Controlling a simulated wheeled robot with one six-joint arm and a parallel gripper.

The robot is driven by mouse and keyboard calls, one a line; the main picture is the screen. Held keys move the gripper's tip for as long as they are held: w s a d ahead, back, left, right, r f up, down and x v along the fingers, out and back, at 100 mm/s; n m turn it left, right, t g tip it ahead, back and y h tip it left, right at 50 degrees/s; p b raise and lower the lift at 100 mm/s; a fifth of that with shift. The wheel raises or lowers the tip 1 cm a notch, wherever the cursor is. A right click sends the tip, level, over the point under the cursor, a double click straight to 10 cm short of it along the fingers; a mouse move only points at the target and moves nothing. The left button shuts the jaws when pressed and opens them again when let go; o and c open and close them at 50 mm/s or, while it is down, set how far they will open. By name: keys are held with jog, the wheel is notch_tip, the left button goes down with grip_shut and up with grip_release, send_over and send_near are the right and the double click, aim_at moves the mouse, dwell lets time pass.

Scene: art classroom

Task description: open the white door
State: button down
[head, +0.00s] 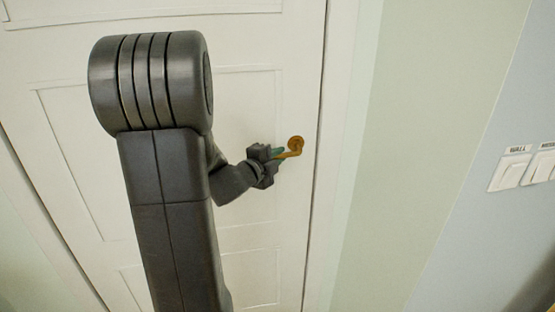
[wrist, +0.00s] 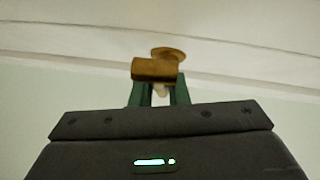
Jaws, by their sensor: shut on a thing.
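The white door (head: 260,92) fills the middle of the head view and appears closed against its frame. A brass lever handle (head: 295,146) sits near its right edge, with a round plate and a lever pointing left. My gripper (head: 279,154) is at the lever, its green fingertips shut on it. In the wrist view the brass handle (wrist: 155,70) lies across the tips of the green fingers of my gripper (wrist: 158,95). My arm hides part of the door's left and middle panels.
A white door frame (head: 340,150) runs along the door's right side. Further right is a pale green and blue wall with labelled white switches (head: 510,175). The wall area between frame and switches is bare.

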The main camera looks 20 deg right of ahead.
aim_at(282, 168)
jog(key=f+n+t+h+b, duration=0.1)
jog(key=f+n+h+b, duration=0.1)
jog(key=b, duration=0.6)
jog(key=d+f+n+t+h+b, duration=0.1)
jog(key=f+n+t+b, duration=0.1)
jog(key=b, duration=0.7)
jog(key=shift+s+d+n+h, duration=0.15)
jog(key=shift+n+h, duration=0.25)
jog(key=shift+n, duration=0.3)
jog(key=shift+t+b, duration=0.3)
jog(key=shift+b, duration=0.1)
